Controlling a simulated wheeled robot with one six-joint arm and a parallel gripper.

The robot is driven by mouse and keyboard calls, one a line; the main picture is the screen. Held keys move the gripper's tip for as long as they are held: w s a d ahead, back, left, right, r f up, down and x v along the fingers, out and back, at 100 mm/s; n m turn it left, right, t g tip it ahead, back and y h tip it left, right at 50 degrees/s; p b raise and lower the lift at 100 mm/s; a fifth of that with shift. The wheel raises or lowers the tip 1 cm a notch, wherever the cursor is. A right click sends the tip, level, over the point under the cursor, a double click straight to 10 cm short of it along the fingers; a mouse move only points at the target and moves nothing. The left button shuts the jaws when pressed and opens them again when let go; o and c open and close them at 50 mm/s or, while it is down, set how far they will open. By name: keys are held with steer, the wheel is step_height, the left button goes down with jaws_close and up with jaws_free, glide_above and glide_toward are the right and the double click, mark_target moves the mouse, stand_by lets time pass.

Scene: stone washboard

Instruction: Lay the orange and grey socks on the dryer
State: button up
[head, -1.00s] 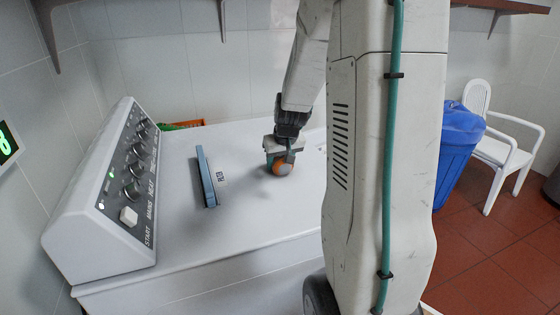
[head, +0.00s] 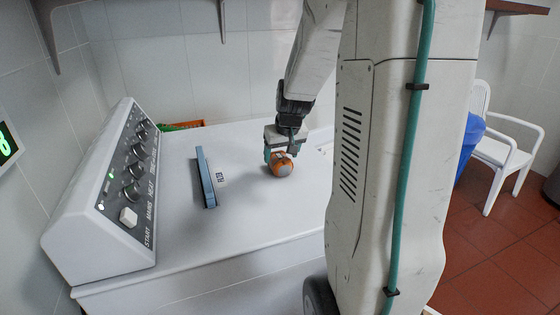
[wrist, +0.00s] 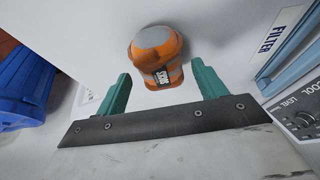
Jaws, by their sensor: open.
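The orange and grey socks (head: 282,168) are a rolled ball with a dark label, resting on the white top of the dryer (head: 250,225). In the wrist view the socks (wrist: 157,55) lie just beyond and between the two teal fingers of my gripper (wrist: 158,88). The fingers are spread apart with a gap to the ball on both sides. In the head view my gripper (head: 280,153) is right behind the socks, and its far finger is partly hidden.
A blue filter piece (head: 205,177) stands up from the dryer top, left of the socks. The control panel (head: 125,185) rises at the far left. A blue bin (head: 468,145) and white chair (head: 505,150) stand right.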

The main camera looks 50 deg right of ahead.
steer(key=s+a+r+n, duration=0.1)
steer(key=s+a+r, duration=0.3)
steer(key=a+r, duration=0.5)
steer(key=s+a+n+g+y, duration=0.2)
steer(key=s+a+n, duration=0.2)
steer(key=s+a, duration=1.4)
steer(key=shift+a+r+g, duration=0.25)
steer(key=shift+a+g, duration=0.15)
steer(key=shift+a, duration=0.1)
